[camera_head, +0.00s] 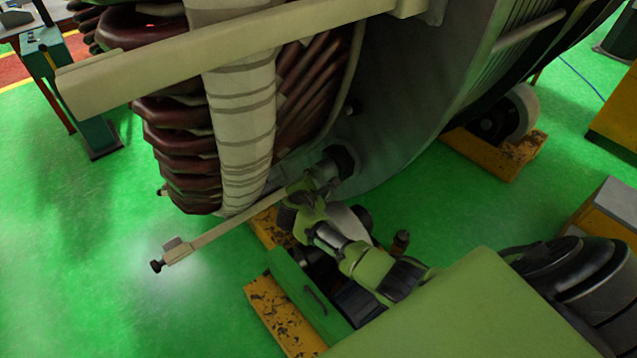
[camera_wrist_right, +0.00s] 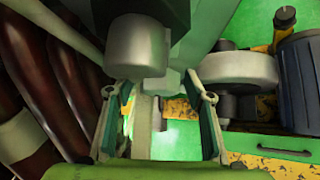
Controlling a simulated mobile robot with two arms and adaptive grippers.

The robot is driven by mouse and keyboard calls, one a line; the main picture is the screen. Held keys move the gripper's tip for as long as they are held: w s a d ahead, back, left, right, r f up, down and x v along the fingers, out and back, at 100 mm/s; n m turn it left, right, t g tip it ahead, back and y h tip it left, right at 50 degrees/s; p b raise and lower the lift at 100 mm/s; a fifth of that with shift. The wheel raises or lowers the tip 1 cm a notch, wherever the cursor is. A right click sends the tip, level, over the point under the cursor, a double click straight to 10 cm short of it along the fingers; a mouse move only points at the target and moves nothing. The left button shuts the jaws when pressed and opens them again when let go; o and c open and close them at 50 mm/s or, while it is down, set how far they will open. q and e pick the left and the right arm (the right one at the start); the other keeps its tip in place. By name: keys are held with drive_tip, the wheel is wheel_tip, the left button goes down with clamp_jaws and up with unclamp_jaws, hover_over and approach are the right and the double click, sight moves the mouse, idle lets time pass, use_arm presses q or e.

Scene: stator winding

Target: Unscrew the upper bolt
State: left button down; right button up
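The stator (camera_head: 410,110) fills the upper middle of the head view, with dark red windings (camera_head: 180,150). A pale lower bar (camera_head: 235,220) runs down-left from near my right gripper and has a dark bolt (camera_head: 157,265) at its free end. My right gripper (camera_head: 312,186) is low at the stator's face, close to a dark round fitting (camera_head: 342,158). In the right wrist view its fingers (camera_wrist_right: 162,105) are spread apart, with a grey cylinder (camera_wrist_right: 137,45) just beyond them. I cannot tell which part is the upper bolt. My left gripper is not in view.
A thick pale upper bar (camera_head: 220,60) crosses in front of the windings. Yellow supports with rollers (camera_head: 495,145) stand under the stator. A green box (camera_head: 300,295) lies below my right arm. Green floor (camera_head: 70,250) is free at the left.

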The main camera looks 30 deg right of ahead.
drive_tip(key=shift+a+r, duration=0.1)
drive_tip(key=v, duration=1.1)
drive_tip(key=shift+s+a+r, duration=0.15)
drive_tip(key=shift+s+a, duration=0.05)
drive_tip(key=shift+s, duration=0.2)
